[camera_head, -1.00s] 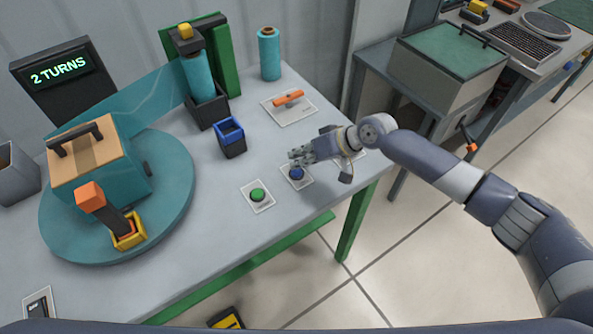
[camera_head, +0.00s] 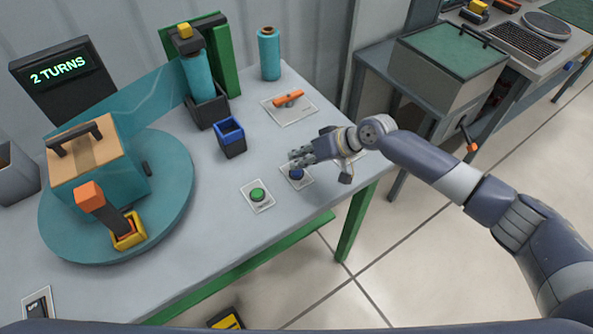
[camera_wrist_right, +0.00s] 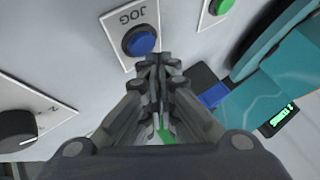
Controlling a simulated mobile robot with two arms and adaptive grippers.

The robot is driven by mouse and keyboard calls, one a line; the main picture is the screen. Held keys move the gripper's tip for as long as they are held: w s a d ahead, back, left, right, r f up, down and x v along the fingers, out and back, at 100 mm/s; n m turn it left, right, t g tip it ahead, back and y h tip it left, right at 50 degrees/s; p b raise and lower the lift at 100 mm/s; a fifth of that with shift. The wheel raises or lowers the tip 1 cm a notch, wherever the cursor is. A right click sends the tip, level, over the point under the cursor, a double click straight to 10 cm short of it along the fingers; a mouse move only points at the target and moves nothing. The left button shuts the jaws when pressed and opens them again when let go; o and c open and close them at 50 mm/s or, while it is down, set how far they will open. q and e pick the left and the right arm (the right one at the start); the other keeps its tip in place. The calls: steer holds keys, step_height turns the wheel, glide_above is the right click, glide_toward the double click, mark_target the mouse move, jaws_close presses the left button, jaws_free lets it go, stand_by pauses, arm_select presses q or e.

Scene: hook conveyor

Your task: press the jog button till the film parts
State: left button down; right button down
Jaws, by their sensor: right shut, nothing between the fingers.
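The blue jog button (camera_head: 297,174) sits on a white plate on the table; in the right wrist view the button (camera_wrist_right: 141,41) lies just beyond my fingertips, under the printed word JOG. My right gripper (camera_head: 294,159) is shut and empty, beside and above the button; the right wrist view shows its closed fingertips (camera_wrist_right: 158,62). I cannot tell contact; a gap seems to show. The teal film (camera_head: 150,100) stretches from the upright roll (camera_head: 198,76) to the wrapped box (camera_head: 115,186) on the round turntable (camera_head: 178,215). The film looks unbroken. My left gripper is not in view.
A green button (camera_head: 258,195) is on a plate left of the jog button. A display (camera_head: 60,77) reads 2 TURNS. A blue-rimmed holder (camera_head: 230,138), an orange handle (camera_head: 288,99) and a spare teal roll (camera_head: 269,54) stand behind. A dark knob (camera_wrist_right: 14,127) shows in the wrist view.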

steer(key=shift+f+b, duration=0.4)
steer(key=shift+f, duration=0.3)
stand_by(0.6)
steer(key=shift+r+p, duration=0.8)
steer(key=shift+r, duration=0.05)
step_height(320, 180, up, 5)
steer(key=p, duration=0.4)
steer(key=shift+r, duration=0.1)
stand_by(0.8)
